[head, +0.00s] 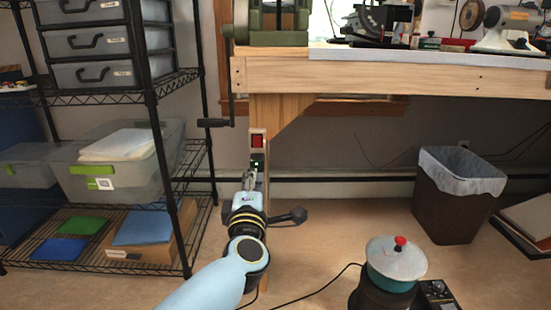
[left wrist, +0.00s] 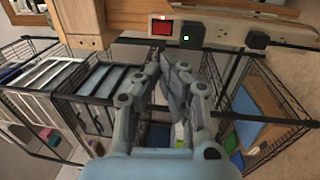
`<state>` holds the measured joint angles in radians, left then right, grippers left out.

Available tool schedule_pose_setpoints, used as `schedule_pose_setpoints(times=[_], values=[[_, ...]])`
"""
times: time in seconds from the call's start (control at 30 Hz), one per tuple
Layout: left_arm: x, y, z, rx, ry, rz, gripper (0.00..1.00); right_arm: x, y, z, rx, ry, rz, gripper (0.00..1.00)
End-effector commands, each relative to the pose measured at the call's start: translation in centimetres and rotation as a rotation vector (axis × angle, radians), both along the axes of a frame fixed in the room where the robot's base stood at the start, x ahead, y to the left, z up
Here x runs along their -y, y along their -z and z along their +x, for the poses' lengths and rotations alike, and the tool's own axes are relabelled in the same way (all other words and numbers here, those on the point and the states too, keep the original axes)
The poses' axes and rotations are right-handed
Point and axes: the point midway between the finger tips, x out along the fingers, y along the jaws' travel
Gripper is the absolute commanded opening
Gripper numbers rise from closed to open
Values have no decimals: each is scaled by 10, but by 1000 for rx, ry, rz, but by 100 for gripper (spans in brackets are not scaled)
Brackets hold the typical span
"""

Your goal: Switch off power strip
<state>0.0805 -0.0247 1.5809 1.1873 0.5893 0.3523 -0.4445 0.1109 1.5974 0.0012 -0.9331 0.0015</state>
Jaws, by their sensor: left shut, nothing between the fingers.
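The power strip (head: 258,133) is mounted upright on the wooden bench leg, with a red switch (head: 257,141) near its top. A small green light glows below the switch. In the left wrist view the strip (left wrist: 229,30) runs along the top right, with the red switch (left wrist: 161,28), the green light (left wrist: 186,38) and black plugs (left wrist: 256,40). My left gripper (head: 249,178) is shut and empty, below the switch in the head view and hiding the strip's lower part. Its fingers (left wrist: 178,72) look apart from the switch in the wrist view. My right gripper is out of view.
A wire shelf rack (head: 150,100) with bins stands close on the left. The wooden workbench (head: 380,75) spans above, with a crank handle (head: 213,122) hanging left of the strip. A tumbler-like machine (head: 396,260) and a waste bin (head: 455,200) stand on the floor at right.

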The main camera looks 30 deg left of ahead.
Motion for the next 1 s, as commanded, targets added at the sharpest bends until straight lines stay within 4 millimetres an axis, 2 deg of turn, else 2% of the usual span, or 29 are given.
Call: schedule_pose_setpoints(times=[0.4,0.53,0.77,1.0], values=[[0,0,4,3,2,2,0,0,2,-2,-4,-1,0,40],[-4,-1,11,4,2,4,0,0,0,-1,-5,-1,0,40],[-26,-5,47,5,2,6,0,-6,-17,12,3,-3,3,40],[-53,-10,89,3,1,4,0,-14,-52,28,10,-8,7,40]])
